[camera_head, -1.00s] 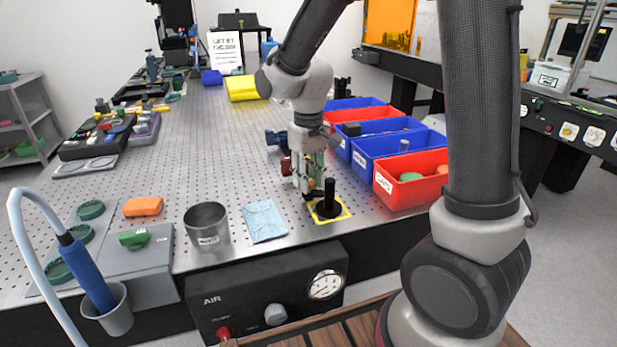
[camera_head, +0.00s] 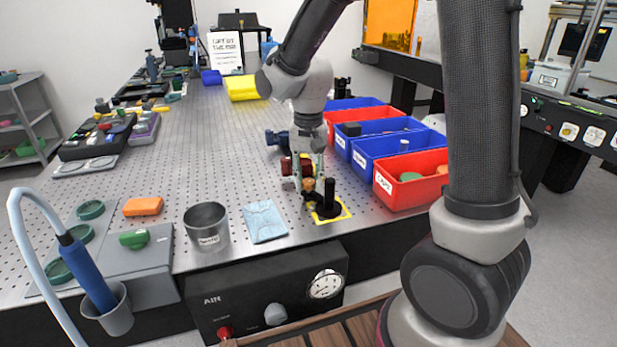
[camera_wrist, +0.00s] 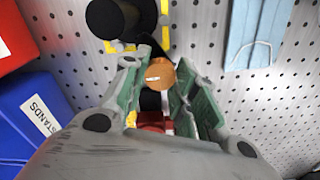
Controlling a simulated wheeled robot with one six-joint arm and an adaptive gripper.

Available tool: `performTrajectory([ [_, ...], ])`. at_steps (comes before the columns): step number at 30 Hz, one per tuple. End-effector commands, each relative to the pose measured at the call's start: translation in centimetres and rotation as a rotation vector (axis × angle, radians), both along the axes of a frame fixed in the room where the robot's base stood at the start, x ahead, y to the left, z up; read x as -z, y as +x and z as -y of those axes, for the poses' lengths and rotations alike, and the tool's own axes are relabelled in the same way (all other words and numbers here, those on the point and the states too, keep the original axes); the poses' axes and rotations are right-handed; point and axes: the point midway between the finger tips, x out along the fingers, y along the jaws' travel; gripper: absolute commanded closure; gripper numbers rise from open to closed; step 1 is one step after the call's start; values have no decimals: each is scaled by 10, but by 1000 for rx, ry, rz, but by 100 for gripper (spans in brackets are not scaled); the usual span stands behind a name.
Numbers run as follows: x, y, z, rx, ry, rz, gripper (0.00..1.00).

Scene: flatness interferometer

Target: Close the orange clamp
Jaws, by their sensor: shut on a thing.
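The orange clamp (camera_wrist: 160,76) shows in the wrist view between the fingers of my gripper (camera_wrist: 158,70), beside a black cylindrical post (camera_wrist: 112,18). My gripper is shut on it, with the green finger pads on both sides. In the head view the orange clamp (camera_head: 308,185) is a small orange part at the tip of my gripper (camera_head: 306,188). The black post (camera_head: 329,192) stands upright on a yellow-outlined square just to the right. The fingers partly hide the clamp, so its lever position is unclear.
Red and blue bins (camera_head: 405,190) stand close on the right. An orange block (camera_head: 143,206) is farther left. The perforated table behind is mostly clear.

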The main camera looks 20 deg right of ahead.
Motion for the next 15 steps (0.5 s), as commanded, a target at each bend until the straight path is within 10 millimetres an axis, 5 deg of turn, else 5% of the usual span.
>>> performTrajectory([
  [14,-1,1,0,12,0,2,96],
  [15,-1,1,0,12,0,2,64],
])
